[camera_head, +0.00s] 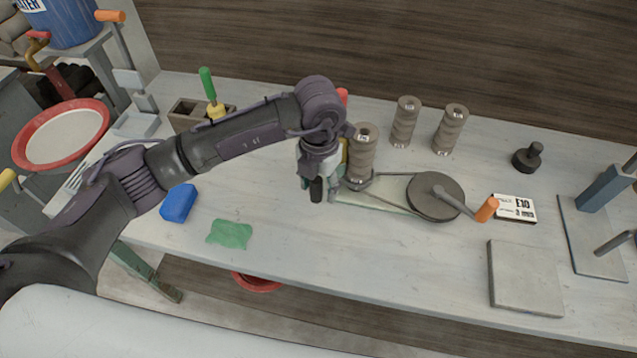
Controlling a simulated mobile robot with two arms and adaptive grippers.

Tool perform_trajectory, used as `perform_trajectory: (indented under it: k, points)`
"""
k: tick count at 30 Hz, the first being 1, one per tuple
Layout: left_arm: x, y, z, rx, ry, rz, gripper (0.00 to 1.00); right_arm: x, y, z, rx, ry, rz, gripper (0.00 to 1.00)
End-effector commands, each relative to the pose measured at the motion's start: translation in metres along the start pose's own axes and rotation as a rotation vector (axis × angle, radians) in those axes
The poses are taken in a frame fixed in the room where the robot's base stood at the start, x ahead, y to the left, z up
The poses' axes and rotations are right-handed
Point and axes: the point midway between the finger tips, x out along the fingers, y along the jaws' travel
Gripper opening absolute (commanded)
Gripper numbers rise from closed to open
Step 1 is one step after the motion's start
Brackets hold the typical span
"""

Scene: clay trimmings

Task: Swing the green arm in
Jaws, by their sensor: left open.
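A crank winder stands mid-bench, with a pale green base (375,201), a grey disc wheel (435,190) and an orange-handled crank (487,209). A belt runs from the wheel to the foot of a ribbed spool (362,150). My left gripper (318,188) is open and points down at the winder's left end, just left of the spool. Bits of grey-green show around its fingers, but I cannot tell whether they are the green arm. My gripper and wrist hide most of that end; a little yellow shows behind them. My right gripper is not in view.
Two more ribbed spools (404,121) stand behind. A green cloth (230,234) and a blue block (178,203) lie front left. A box (187,113) with a green-handled tool is behind my arm. A labelled box (514,208) and a grey slab (525,278) are right.

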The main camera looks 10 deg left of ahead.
Motion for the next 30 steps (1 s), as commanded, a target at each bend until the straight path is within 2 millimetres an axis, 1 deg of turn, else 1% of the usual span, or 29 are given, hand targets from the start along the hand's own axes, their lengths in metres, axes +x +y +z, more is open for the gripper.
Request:
perform_trajectory:
  k: [4,8,15,18,21,25,30]
  points:
    - [-0.003,0.001,0.0,-0.001,0.0,0.002,0.54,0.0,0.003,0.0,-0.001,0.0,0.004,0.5]
    - [-0.018,0.001,0.001,0.0,-0.003,0.002,0.54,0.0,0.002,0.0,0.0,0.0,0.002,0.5]
    - [-0.07,-0.001,0.002,0.002,-0.004,0.003,0.54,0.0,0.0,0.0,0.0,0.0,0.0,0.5]
    - [-0.089,-0.001,0.002,0.001,-0.003,0.002,0.54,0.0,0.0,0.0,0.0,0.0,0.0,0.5]
    - [-0.104,-0.002,0.001,0.002,-0.002,0.002,0.54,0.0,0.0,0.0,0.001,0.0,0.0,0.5]
    - [-0.116,-0.002,0.001,0.002,-0.001,0.001,0.54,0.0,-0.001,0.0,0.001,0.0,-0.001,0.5]
    - [-0.12,-0.002,0.001,0.001,0.001,0.001,0.54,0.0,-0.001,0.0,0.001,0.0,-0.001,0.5]
